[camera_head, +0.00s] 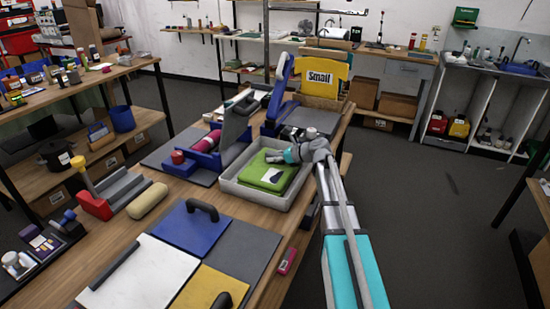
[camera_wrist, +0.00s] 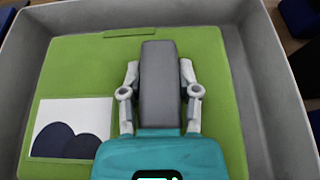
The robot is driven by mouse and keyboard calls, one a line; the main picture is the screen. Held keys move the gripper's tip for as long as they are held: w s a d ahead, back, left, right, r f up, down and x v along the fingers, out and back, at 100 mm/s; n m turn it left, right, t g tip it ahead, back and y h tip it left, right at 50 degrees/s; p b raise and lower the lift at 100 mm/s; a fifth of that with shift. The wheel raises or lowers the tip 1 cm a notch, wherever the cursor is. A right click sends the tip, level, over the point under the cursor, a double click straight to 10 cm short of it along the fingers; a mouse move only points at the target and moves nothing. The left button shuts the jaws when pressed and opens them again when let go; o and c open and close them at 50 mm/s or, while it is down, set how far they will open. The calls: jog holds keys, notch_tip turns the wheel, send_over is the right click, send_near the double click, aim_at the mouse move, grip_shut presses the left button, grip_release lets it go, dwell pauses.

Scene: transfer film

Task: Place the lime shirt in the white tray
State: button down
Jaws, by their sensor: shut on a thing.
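The lime shirt (camera_head: 262,178) is a flat, folded green piece with a white and dark-blue print, lying inside the pale grey-white tray (camera_head: 283,203). In the wrist view the shirt (camera_wrist: 75,75) fills most of the tray (camera_wrist: 268,75), with the tray walls around it. My gripper (camera_head: 275,157) is over the far right part of the shirt, inside the tray's outline.
Left of the tray is a blue press (camera_head: 205,150) with a raised grey plate. A second blue press (camera_head: 278,95) stands behind, near a yellow "Small" shirt (camera_head: 321,77). Blue, white and yellow panels (camera_head: 195,226) cover the table's front. Open floor lies right.

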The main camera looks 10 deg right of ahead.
jog(key=shift+c, duration=1.7)
grip_release()
jog(key=shift+r, duration=0.1)
jog(key=shift+s+d+r+p, duration=0.25)
jog(key=shift+s+d+p, duration=0.1)
jog(key=shift+d+p, duration=0.1)
jog(key=p+v, duration=0.4)
jog(key=v, duration=0.6)
jog(key=shift+s+d, duration=0.25)
jog(key=shift+d, duration=0.1)
